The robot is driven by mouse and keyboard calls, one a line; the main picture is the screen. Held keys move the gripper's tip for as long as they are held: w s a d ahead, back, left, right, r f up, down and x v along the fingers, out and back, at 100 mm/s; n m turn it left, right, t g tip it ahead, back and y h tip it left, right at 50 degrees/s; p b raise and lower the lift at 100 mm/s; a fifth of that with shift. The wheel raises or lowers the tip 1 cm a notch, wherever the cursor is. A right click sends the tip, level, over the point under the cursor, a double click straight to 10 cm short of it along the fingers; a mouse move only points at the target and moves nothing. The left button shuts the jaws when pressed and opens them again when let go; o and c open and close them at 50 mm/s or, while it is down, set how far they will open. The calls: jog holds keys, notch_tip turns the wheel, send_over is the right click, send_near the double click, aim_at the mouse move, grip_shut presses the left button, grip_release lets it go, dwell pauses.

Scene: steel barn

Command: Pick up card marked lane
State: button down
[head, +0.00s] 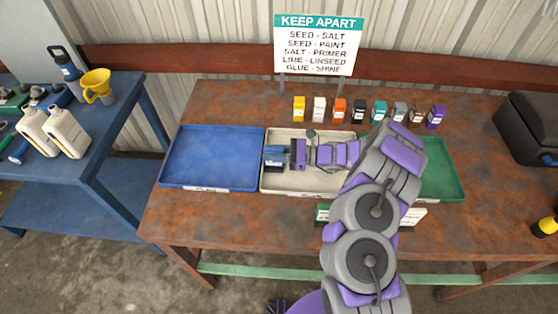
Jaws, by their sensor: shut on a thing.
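A small blue card (274,162) with a pale lower part is at the jaws of my gripper (287,154). My gripper is shut on it, over the left part of the cream tray (268,186). Any marking on it is too small to read. A row of several small upright cards stands behind the trays, among them yellow (299,109), white (319,109), orange (339,111), black (359,111), teal (379,112) and purple (435,117). Their markings are also too small to read. I cannot tell which is marked lane.
A blue tray (213,160) lies left and a green tray (446,180) right, partly behind my arm. A "KEEP APART" sign (318,45) stands at the back. A black case (530,125) sits far right. A blue bench (105,125) with bottles and a yellow funnel (97,84) stands left.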

jog(key=shift+a, duration=0.2)
jog(key=shift+d+r, duration=0.15)
notch_tip(320, 180, up, 10)
jog(key=shift+f+p, duration=0.2)
jog(key=shift+p, duration=1)
jog(key=w+d+r+m+t+h, duration=0.2)
jog(key=d+m+t, duration=0.4)
jog(key=d, duration=1.2)
jog(key=r+t+h, duration=0.1)
jog(key=t, duration=0.3)
jog(key=shift+w+r+m, duration=0.15)
jog(key=shift+w+m, duration=0.05)
jog(key=shift+m, duration=0.2)
jog(key=shift+a, duration=0.1)
